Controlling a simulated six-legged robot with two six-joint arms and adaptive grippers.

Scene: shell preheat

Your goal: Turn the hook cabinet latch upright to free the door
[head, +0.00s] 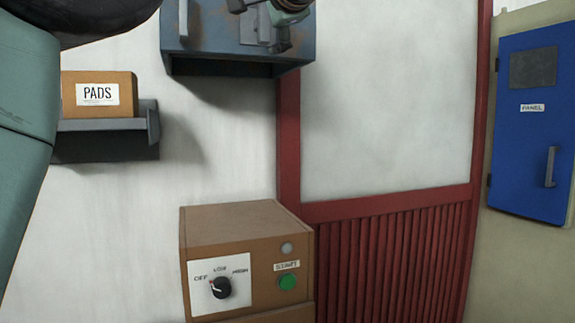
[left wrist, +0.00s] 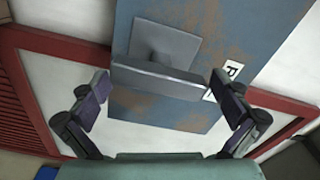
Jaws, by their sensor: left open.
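The blue-grey, rust-marked cabinet (head: 210,50) hangs at the top of the head view, cut off by the frame edge. It also fills the upper middle of the left wrist view (left wrist: 205,25). The latch, a grey plate (left wrist: 165,42) with a thick bar (left wrist: 158,80) lying crosswise, is on its face. My left gripper (left wrist: 163,95) is open, with one finger on each side of the bar and no clear contact. In the head view the gripper (head: 283,12) is partly cut off at the cabinet's right and partly hides the latch plate (head: 249,28). My right gripper is not in view.
A shelf (head: 108,125) with a PADS box (head: 98,95) is at the left. A brown control box (head: 240,220) with a dial and green button stands below. A blue PANEL cabinet (head: 530,120) is at the right. The wall between is clear.

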